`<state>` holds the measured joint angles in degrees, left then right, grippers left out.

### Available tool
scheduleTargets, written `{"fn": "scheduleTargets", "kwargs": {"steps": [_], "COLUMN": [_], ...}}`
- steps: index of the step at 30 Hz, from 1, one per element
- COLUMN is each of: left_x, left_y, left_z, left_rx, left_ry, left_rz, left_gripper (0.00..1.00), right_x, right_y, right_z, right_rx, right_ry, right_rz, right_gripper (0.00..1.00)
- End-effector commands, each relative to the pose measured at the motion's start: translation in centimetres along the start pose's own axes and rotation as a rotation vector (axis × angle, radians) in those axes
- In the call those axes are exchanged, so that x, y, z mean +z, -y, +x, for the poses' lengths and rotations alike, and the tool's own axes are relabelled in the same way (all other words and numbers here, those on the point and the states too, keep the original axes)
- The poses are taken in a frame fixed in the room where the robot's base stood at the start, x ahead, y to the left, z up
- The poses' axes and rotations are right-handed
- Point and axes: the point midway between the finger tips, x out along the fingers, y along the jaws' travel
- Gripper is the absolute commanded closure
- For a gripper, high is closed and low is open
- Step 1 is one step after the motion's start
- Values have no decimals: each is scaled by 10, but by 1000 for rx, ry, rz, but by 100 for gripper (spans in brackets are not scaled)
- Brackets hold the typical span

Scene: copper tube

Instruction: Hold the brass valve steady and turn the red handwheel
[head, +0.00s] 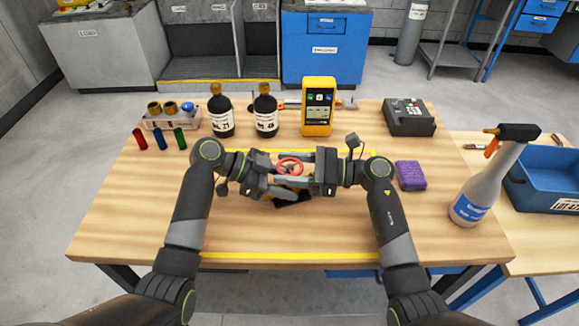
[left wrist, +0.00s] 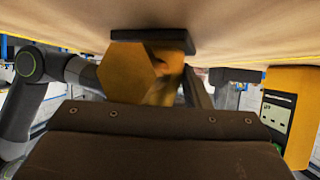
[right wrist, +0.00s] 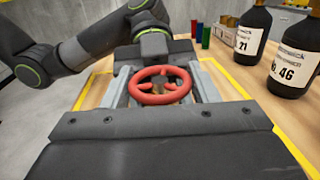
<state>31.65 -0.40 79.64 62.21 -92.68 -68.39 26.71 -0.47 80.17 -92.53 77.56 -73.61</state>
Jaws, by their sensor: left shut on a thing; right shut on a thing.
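The red handwheel (head: 290,166) sits on top of the brass valve, between my two grippers in the middle of the table. In the right wrist view the red handwheel (right wrist: 160,86) lies between the fingers of my right gripper (head: 296,170), which is shut on it. My left gripper (head: 285,187) comes from the left, lower down, and is shut on the brass valve. In the left wrist view the valve (left wrist: 138,76) shows a brass hexagonal face beside a dark plate (left wrist: 150,45). Most of the valve is hidden by the grippers in the head view.
Two dark bottles (head: 221,112) and a yellow device (head: 318,108) stand behind the grippers. A purple sponge (head: 410,176) lies to the right, with a spray bottle (head: 474,195) farther right. The front of the table (head: 285,238) is clear.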

Motion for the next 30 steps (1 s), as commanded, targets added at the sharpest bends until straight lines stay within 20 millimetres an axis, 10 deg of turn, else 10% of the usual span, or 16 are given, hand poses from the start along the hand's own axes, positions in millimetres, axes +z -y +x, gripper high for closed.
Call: {"fn": "scheduleTargets", "kwargs": {"steps": [30], "left_x": [0], "left_y": [0], "left_z": [0], "left_rx": [1], "left_ry": [-1], "left_rz": [0], "left_gripper": [70], "right_x": [-2], "right_y": [-1], "right_z": [-1], "right_rx": [411], "right_ry": [-2], "right_rz": [2], "right_gripper": [69]}}
